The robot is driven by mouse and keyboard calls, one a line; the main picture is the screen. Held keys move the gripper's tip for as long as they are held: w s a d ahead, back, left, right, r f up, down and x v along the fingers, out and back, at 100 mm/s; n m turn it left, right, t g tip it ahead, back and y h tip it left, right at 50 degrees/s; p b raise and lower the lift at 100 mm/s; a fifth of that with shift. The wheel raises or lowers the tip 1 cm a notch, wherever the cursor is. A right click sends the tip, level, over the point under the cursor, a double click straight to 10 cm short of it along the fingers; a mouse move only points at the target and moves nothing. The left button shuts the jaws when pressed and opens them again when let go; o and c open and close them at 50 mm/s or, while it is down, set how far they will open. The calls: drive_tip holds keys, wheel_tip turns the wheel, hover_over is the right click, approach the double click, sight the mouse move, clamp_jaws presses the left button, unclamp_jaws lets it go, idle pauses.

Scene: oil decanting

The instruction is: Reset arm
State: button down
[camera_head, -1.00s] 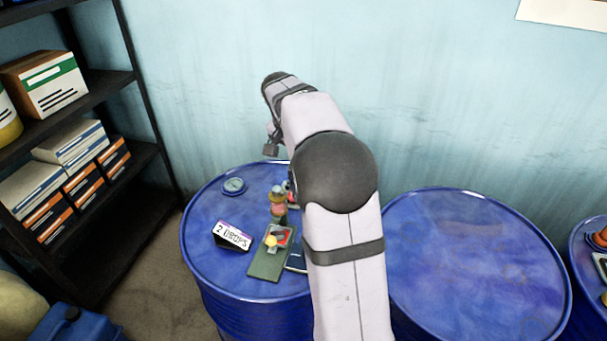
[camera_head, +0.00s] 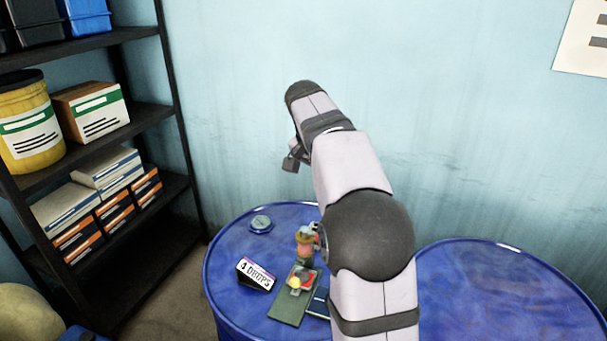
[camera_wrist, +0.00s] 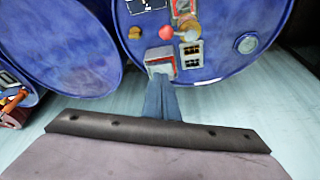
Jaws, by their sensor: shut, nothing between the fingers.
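My arm rises in front of the left blue drum (camera_head: 232,300) and bends toward the wall. My gripper (camera_head: 290,163) hangs at its far end, above the shelf side of the drum and clear of everything. In the wrist view the fingers (camera_wrist: 162,88) are together, with nothing seen between them. My arm hides part of the drum top.
A round blue-grey disc (camera_head: 261,225) lies at the drum's back. A second blue drum (camera_head: 500,295) at right has a bare top where seen. A dark shelf (camera_head: 150,118) with a yellow bucket (camera_head: 28,125) and boxes stands left. The blue wall (camera_head: 450,120) is behind.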

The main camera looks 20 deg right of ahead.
drive_tip(key=s+a+f+n+y, duration=0.1)
drive_tip(key=s+a+f+n, duration=0.5)
drive_tip(key=s+a+f, duration=0.3)
drive_tip(key=s+a+f+n+g+y, duration=0.1)
drive_tip(key=s+a+f+n+y, duration=0.1)
drive_tip(key=s+a+f+n, duration=0.5)
drive_tip(key=s+a+f, duration=0.2)
drive_tip(key=s+f, duration=0.3)
drive_tip(key=s, duration=0.3)
drive_tip(key=shift+s+f+g+y, duration=0.25)
drive_tip(key=shift+f+g+y, duration=0.05)
drive_tip(key=shift+f, duration=0.1)
